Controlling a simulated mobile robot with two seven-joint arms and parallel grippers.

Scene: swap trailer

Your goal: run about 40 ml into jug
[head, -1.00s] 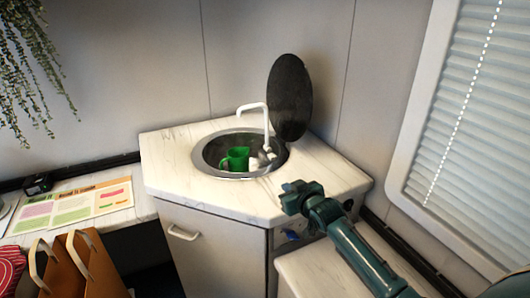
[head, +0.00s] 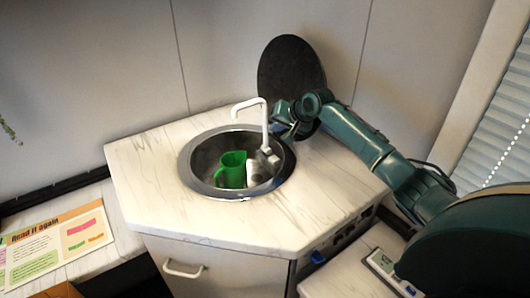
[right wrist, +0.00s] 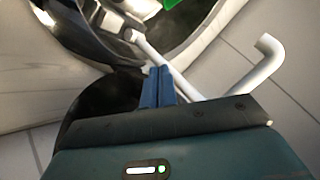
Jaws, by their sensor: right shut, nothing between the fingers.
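The green jug (head: 231,174) stands inside the round metal sink (head: 191,177), under the end of the white tap's (head: 265,125) spout; a bit of green shows at the top of the right wrist view (right wrist: 171,3). A pale fitting (head: 267,154) sits at the tap's base. My right gripper (head: 283,121) is beside the tap, on its right. In the right wrist view its blue fingers (right wrist: 157,74) are together with nothing between them, close to the white tap pipe. Whether they touch it I cannot tell. My left gripper is out of view.
A black round panel (head: 292,75) stands upright against the wall behind the tap. A white object (head: 253,172) lies in the sink beside the jug. The marble-look counter (head: 150,163) is clear around the sink. A printed sheet (head: 45,247) lies at left, a small device (head: 390,273) at lower right.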

